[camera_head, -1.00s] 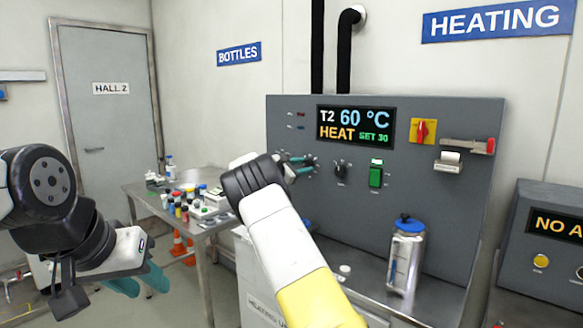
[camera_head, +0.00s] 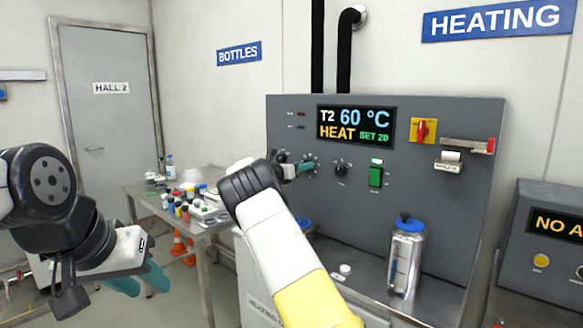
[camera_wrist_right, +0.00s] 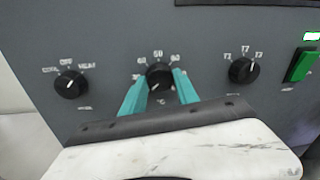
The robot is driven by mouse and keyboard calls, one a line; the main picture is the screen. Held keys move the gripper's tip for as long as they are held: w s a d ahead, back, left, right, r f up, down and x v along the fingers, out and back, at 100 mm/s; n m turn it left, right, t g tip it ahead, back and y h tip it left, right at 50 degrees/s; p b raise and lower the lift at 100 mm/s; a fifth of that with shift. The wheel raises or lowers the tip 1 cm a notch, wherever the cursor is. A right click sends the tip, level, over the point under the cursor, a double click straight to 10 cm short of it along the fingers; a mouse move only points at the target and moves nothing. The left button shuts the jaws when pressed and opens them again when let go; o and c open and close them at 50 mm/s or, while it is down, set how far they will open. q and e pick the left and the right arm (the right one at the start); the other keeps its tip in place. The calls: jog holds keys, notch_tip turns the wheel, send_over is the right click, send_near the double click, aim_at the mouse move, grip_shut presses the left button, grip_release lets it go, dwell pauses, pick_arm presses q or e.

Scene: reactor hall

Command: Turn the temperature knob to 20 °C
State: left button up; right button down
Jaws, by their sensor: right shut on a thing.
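The temperature knob (camera_wrist_right: 159,76) is a black dial with a white pointer and a printed scale, in the middle of the right wrist view. My right gripper (camera_wrist_right: 160,92) has its teal fingers on either side of this knob and is shut on it. In the head view the right gripper (camera_head: 300,168) reaches the grey panel (camera_head: 290,222), and the knob is mostly hidden. The display (camera_head: 355,125) reads T2, 60 °C, HEAT and SET 20. My left gripper (camera_head: 138,281) hangs at the left, away from the panel; its finger gap is unclear.
A mode knob (camera_wrist_right: 70,83) and a T1–T3 selector (camera_wrist_right: 243,70) flank the temperature knob. A green switch (camera_head: 376,173), a red-and-yellow switch (camera_head: 423,130) and a blue-lidded vessel (camera_head: 405,256) are to the right. A table (camera_head: 215,228) with several bottles stands left.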

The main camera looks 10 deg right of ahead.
jog(key=shift+f, duration=0.15)
dwell(0.4)
jog(key=c, duration=0.9)
grip_release()
jog(key=v, duration=0.7)
jog(key=shift+s+a, duration=0.25)
jog(key=shift+a, duration=0.1)
